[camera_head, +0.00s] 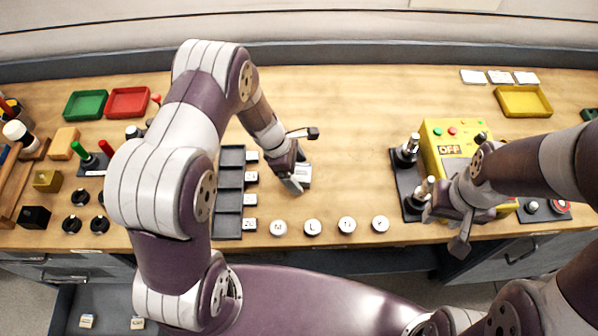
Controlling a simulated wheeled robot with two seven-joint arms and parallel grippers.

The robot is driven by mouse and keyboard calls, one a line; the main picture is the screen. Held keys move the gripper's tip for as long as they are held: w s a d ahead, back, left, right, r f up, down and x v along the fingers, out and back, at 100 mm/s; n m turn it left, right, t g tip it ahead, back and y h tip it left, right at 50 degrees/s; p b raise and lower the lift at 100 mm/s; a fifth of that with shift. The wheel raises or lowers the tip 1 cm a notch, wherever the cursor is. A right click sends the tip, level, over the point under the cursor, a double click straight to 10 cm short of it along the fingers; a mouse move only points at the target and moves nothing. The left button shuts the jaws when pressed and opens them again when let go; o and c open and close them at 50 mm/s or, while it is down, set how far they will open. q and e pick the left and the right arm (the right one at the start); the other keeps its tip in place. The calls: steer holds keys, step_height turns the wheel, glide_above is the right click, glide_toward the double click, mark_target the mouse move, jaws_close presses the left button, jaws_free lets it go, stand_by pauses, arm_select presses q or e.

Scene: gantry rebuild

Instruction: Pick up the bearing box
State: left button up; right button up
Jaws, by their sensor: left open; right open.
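A small light-grey box (304,174) sits on the wooden table near the middle, partly hidden by my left gripper. It may be the bearing box, but I cannot read any label on it. My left gripper (302,160) is open, with one finger on the far side of the box and the other at its near left side. I cannot tell whether the fingers touch it. My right gripper (443,216) is open and empty near the front right of the table, in front of the yellow control box (434,140).
A black compartment tray (229,199) with small white labelled blocks stands left of the box. Several lettered white discs (313,227) line the front edge. Black-based posts (408,181) stand right. Green (86,104), red (128,102) and yellow trays (522,101) lie behind. The back middle is clear.

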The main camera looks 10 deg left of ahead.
arm_select(q)
steer(key=shift+w+d+f, duration=0.15)
steer(key=shift+w, duration=0.1)
steer(key=shift+s, duration=0.1)
steer(key=c, duration=1.1)
steer(key=shift+c, duration=0.2)
